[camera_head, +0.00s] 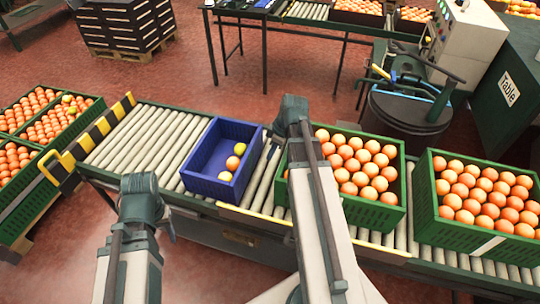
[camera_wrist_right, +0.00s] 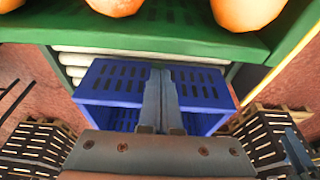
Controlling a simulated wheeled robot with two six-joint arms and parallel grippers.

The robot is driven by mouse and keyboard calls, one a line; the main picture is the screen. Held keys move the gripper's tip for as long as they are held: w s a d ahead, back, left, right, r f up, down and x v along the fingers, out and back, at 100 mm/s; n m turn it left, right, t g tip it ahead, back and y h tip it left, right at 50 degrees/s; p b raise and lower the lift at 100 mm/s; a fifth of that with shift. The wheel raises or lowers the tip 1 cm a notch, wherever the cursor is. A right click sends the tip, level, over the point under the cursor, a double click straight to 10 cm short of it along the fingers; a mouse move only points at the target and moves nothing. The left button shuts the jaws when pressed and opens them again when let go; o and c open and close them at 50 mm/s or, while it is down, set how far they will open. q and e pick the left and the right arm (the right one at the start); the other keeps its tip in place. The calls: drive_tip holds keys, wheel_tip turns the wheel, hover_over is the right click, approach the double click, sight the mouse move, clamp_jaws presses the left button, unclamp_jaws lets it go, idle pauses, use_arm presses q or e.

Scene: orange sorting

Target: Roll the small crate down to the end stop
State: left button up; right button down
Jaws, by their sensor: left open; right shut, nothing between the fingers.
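The small blue crate (camera_head: 195,184) stands on the conveyor rollers in the head view, with a few yellow and orange fruits (camera_head: 233,163) in it. Its slotted blue wall (camera_wrist_right: 205,88) also shows in the right wrist view. The end stop (camera_head: 100,127), a black-and-yellow striped bar, crosses the conveyor's left end; bare rollers lie between it and the crate. My right gripper (camera_wrist_right: 165,80) is shut and empty by the blue crate, between it and a green crate; I cannot tell if it touches. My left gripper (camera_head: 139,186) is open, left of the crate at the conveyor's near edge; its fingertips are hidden.
Two green crates of oranges stand on the rollers to the right, a nearer one (camera_head: 375,212) partly behind my right arm and a farther one (camera_head: 430,225). More filled green crates (camera_head: 85,118) stand beyond the end stop.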

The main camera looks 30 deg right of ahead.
drive_tip(key=b, duration=0.6)
approach(251, 170)
drive_tip(key=f, duration=0.1)
drive_tip(key=s+d+f, duration=0.2)
drive_tip(key=f, duration=0.1)
drive_tip(key=shift+d, duration=0.1)
drive_tip(key=shift+w+f, duration=0.2)
drive_tip(key=shift+w+a+r, duration=0.25)
drive_tip(key=shift+w+a, duration=0.85)
drive_tip(key=shift+a, duration=0.1)
drive_tip(key=shift+w+a, duration=0.2)
